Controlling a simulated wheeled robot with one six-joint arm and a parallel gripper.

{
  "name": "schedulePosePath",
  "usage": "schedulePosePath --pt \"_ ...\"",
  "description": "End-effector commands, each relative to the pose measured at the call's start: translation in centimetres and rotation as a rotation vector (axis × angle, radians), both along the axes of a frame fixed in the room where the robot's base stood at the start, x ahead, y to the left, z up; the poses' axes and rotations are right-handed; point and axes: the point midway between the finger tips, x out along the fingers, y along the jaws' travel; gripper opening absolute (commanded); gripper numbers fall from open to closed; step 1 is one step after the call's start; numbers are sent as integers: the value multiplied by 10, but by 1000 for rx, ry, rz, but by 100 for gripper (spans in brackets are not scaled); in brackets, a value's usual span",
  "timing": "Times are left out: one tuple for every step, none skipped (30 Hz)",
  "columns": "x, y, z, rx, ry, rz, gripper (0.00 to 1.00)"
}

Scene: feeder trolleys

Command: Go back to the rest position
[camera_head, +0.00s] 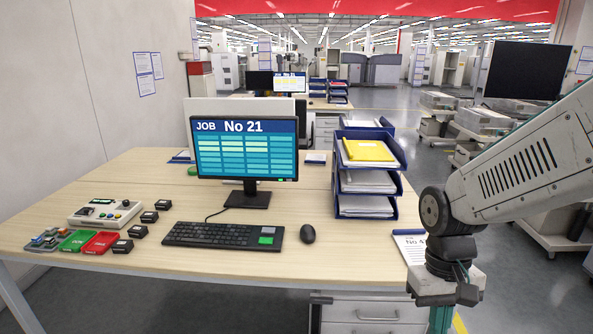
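My arm (535,160) reaches in from the right edge of the head view and bends down at its wrist. My gripper (440,318) hangs at the lower right, by the right end of the desk (320,265). A teal part shows at its lower end and runs out of the picture at the bottom, so its fingertips and anything between them are hidden. A clipboard or sheet (408,246) lies on the desk's right corner, partly covered by my wrist.
On the desk stand a monitor (247,148) reading "JOB No 21", a keyboard (222,235), a mouse (308,234) and a stacked paper tray (395,183). A control box (105,213), a green tray (76,240) and a red tray (101,243) sit at left. Trolleys (483,121) stand behind my arm.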

Motion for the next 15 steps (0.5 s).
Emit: schedulePosePath --pt "-13 -3 17 3 -11 8 0" --pt "-20 -5 26 6 -14 12 0" --pt "-30 -7 37 7 -20 18 0" --pt "-37 -8 44 9 -26 20 0" --pt "-44 -10 51 10 -33 21 0" --pt "-53 -12 61 11 -49 21 0" --pt "-59 -13 67 12 -64 20 0" --pt "-65 -14 73 11 -81 16 0" --pt "-72 -16 80 12 -109 11 0" --pt "-76 -17 86 12 -132 6 0" --pt "-79 -18 90 12 -159 3 0" --pt "-82 -19 96 13 -196 -3 0" --pt "-85 -20 101 13 -221 -5 0" --pt "-87 -20 105 13 -245 -9 0" --pt "-89 -21 109 14 -273 -13 0"
